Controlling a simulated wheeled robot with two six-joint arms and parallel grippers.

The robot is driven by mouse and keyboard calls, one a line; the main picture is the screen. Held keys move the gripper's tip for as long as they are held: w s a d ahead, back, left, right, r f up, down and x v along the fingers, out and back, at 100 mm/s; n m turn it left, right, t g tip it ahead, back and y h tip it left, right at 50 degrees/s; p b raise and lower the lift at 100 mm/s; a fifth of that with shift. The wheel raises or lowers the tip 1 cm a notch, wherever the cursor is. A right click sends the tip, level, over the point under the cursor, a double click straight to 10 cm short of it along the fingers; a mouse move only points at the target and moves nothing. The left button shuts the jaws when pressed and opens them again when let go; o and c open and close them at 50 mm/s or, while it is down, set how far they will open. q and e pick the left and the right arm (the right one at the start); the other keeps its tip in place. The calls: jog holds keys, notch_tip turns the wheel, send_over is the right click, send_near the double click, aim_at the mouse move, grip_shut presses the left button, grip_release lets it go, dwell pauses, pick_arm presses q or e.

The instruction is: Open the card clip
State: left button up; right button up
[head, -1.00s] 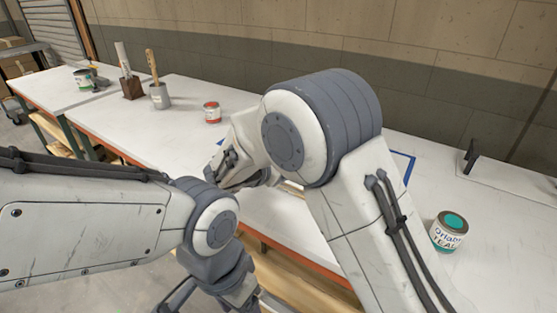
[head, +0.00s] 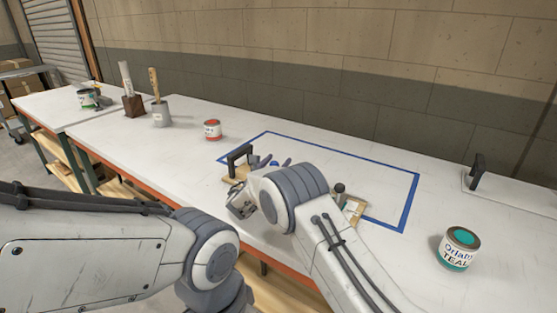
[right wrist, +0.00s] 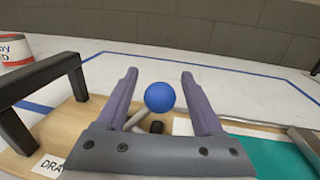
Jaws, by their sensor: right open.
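In the right wrist view a blue ball knob (right wrist: 159,97) on a grey lever stands between the two fingers of my right gripper (right wrist: 159,74), which is open around it. Whether either finger touches the knob is unclear. The lever rises from a wooden board (right wrist: 75,118) with a black handle and a partly hidden label. A teal card (right wrist: 265,155) lies at the right, partly hidden by the gripper. In the head view my right forearm covers most of the board (head: 231,180); the black handle (head: 238,158) shows at its left. My left gripper is out of view.
Blue tape (head: 330,152) outlines a rectangle around the board. A red-labelled can (head: 212,130) stands to the left, a teal can (head: 457,249) at the right. A dark knob (head: 339,188) rises beside my right arm. The table inside the tape behind the board is clear.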

jog(key=shift+w+d, duration=0.25)
jog(key=shift+w, duration=0.25)
grip_shut()
dwell(1.2)
